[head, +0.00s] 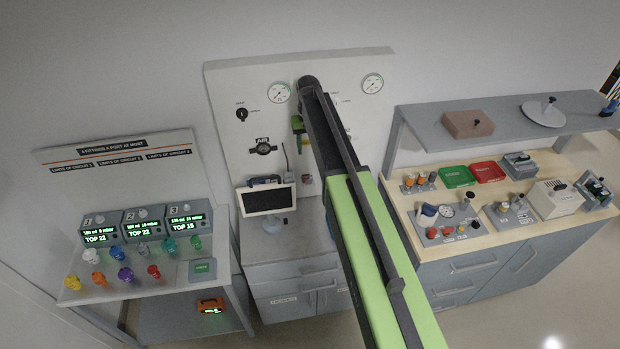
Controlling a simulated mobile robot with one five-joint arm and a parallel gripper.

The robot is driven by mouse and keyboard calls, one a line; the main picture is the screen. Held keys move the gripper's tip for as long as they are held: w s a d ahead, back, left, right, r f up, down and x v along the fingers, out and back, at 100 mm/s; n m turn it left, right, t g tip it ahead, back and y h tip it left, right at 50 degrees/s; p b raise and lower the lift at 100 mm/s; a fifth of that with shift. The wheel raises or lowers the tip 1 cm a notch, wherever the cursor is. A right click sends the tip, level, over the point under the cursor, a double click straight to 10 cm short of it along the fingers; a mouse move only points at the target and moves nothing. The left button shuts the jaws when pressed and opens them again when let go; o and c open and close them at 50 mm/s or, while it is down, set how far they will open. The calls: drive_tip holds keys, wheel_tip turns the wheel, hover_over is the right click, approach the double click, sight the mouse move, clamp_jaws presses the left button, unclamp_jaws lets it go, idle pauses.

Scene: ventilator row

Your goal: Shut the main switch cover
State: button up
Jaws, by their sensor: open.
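My arm reaches up across the middle of the head view to the upright white panel (225,90). Beyond its wrist, a small green and dark part of my gripper (298,128) shows in front of the panel. My gripper is open, and I see nothing held in it. I cannot make out the main switch cover for certain; my arm hides part of the panel. A small pale piece with a red spot (306,183) shows low on the panel, left of my arm, too small to identify.
Two gauges (278,92) (372,83), a black knob (242,114) and an AIR fitting (263,147) are on the panel. A monitor (266,200) stands below. A bench with coloured fittings (125,275) is left; a crowded workbench (405,190) with a shelf (425,122) is right.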

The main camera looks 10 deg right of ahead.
sight(308, 180)
wheel_tip(308, 180, down, 17)
drive_tip(key=b, duration=1.5)
drive_tip(key=shift+r+b, duration=0.2)
drive_tip(key=shift+b, duration=0.1)
drive_tip(key=shift+r, duration=0.15)
